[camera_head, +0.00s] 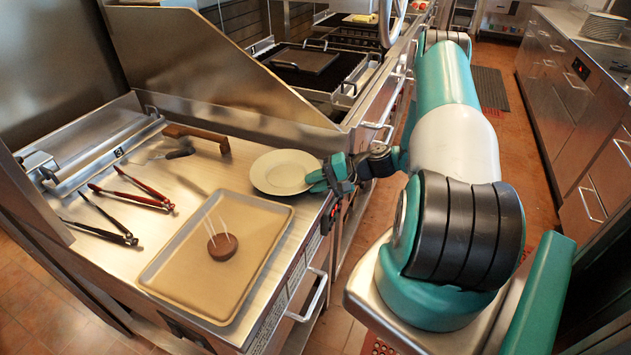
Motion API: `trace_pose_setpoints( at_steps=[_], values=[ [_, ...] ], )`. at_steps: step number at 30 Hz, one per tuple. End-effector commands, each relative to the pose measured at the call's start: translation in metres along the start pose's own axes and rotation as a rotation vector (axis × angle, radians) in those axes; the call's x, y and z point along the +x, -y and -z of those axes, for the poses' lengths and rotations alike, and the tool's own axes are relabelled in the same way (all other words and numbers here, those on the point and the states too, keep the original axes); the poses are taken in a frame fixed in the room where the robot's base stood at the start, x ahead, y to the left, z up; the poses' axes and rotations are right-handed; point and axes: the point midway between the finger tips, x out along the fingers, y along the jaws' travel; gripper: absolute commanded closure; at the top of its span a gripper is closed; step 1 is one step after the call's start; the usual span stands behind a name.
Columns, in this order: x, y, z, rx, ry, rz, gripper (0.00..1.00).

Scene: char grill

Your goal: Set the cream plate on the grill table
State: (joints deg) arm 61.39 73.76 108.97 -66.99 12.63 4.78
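The cream plate (282,173) is round and lies about level at the right side of the steel grill table (215,178), beyond a tan tray. It looks to be on or very close to the tabletop; I cannot tell if its whole underside touches. My gripper (317,179) reaches in from the right, with its teal fingertips at the plate's right rim. The fingers overlap the rim in this view. Whether they are closed on it cannot be made out.
The tan tray (163,274) holds a brown round patty (222,247) with thin white sticks. Red-handled tongs (135,192), black tongs (105,222) and a wooden-handled tool (197,136) lie left. A steel splash panel (230,75) rises behind the plate.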

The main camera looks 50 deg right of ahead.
Motion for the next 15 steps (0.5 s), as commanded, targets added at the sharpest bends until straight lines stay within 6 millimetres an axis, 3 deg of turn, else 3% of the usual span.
trace_pose_setpoints(
  at_steps=[5, 15],
  values=[
    [-0.010, -0.001, 0.001, -0.001, -0.003, 0.000, 0.81],
    [-0.079, -0.003, 0.002, -0.001, -0.005, -0.001, 0.81]
  ],
)
